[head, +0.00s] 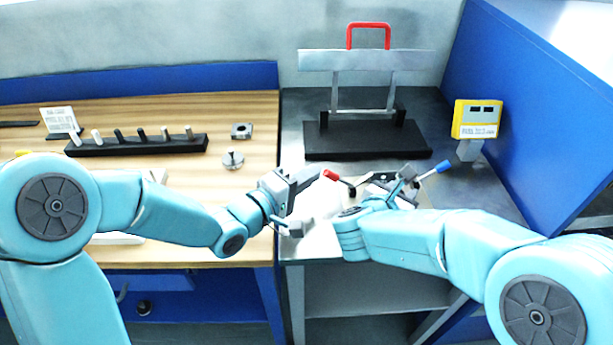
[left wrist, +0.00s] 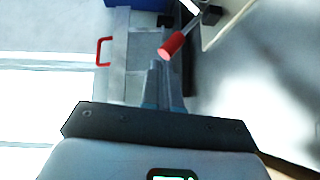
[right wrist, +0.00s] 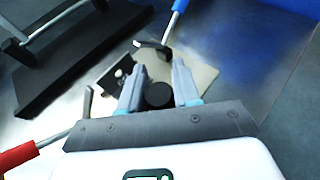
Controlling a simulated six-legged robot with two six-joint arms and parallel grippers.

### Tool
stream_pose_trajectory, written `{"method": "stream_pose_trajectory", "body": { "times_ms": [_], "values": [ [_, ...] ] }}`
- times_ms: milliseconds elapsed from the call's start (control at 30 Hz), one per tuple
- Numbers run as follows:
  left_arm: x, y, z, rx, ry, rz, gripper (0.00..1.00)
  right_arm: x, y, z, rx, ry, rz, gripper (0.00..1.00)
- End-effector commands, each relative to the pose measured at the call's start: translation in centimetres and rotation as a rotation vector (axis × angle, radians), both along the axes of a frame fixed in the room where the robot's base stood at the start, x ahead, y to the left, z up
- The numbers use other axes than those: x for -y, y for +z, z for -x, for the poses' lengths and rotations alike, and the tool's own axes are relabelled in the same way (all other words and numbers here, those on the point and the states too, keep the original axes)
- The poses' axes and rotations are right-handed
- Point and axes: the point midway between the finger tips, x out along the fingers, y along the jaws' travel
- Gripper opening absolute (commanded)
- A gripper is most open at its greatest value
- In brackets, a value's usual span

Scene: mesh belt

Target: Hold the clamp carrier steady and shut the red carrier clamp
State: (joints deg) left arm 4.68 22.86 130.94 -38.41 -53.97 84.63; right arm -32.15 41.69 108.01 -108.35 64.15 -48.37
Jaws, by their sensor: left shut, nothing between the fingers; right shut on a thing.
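The clamp carrier (right wrist: 202,75) is a light plate on the grey bench; the right wrist view shows a black round knob (right wrist: 158,96) on it. My right gripper (head: 383,184) is shut on that knob, one finger on each side. The red carrier clamp's handle (head: 331,175) points out to the left of the carrier; it also shows in the left wrist view (left wrist: 172,46). My left gripper (head: 311,178) is shut and empty, just left of the red handle. In its wrist view the fingertips lie close to the red grip; I cannot tell whether they touch.
A blue-handled clamp (head: 441,167) sticks out to the carrier's right. Behind stands a black-based frame (head: 365,139) with a red handle (head: 368,30) on top. A yellow display box (head: 476,119) stands right, before a blue wall. A black peg rack (head: 137,145) lies on the wooden table.

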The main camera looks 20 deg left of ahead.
Motion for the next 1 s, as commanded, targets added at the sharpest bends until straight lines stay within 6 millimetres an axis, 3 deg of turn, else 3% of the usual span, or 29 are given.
{"method": "stream_pose_trajectory", "body": {
  "times_ms": [400, 1000],
  "values": [
    [1.7, 2.6, -0.6, -0.076, 0.0, -0.201, 0.0, 0.0, -0.1, 0.0, -0.001, 0.0, 0.0, 0.0],
    [3.4, 4.1, -1.3, -0.08, 0.0, -0.204, 0.0, 0.0, 0.0, 0.0, -0.001, 0.001, 0.0, 0.0]
  ]
}}
